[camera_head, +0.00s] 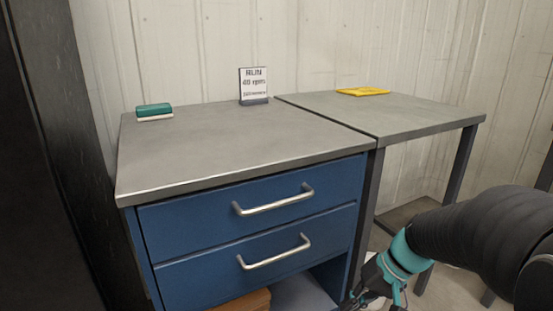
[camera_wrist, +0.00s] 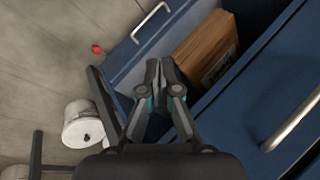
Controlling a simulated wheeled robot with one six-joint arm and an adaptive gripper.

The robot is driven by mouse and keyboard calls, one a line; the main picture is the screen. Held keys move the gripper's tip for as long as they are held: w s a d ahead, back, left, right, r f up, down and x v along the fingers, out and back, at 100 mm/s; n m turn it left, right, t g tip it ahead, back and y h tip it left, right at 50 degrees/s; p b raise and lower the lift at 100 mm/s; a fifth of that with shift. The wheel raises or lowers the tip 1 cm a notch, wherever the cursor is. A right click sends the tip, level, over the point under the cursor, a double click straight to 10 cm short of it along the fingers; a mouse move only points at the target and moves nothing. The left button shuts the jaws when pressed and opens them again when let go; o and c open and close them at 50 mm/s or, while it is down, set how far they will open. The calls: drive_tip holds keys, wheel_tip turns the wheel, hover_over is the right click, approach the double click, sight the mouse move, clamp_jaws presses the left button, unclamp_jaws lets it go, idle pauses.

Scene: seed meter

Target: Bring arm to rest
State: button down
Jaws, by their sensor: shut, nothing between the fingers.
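My gripper (camera_wrist: 158,68) shows in the wrist view, pointing down past the front of the blue drawer cabinet, with its fingers together and nothing between them. In the head view my gripper (camera_head: 362,300) is at the bottom edge, partly cut off, in front of the cabinet's lower right side. My arm comes in from the right in the head view. The blue cabinet (camera_head: 230,222) has two shut drawers with metal handles and an opened lower drawer (camera_wrist: 140,50). A wooden box (camera_wrist: 205,50) is in that drawer; its printed side is partly visible.
The grey cabinet top holds a green-and-white block (camera_head: 154,111) and a sign (camera_head: 253,86). A yellow item (camera_head: 363,91) lies on the side table (camera_head: 400,118). On the floor are a white roll-like object (camera_wrist: 85,125) and a small red thing (camera_wrist: 97,49). A dark panel stands at left.

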drive_tip(key=s+r+n+t+h+p, duration=0.1)
drive_tip(key=s+r+t+h, duration=0.4)
drive_tip(key=s+r, duration=0.6)
drive_tip(key=shift+h+p, duration=0.6)
drive_tip(key=shift+p, duration=0.1)
drive_tip(key=shift+d+r, duration=0.1)
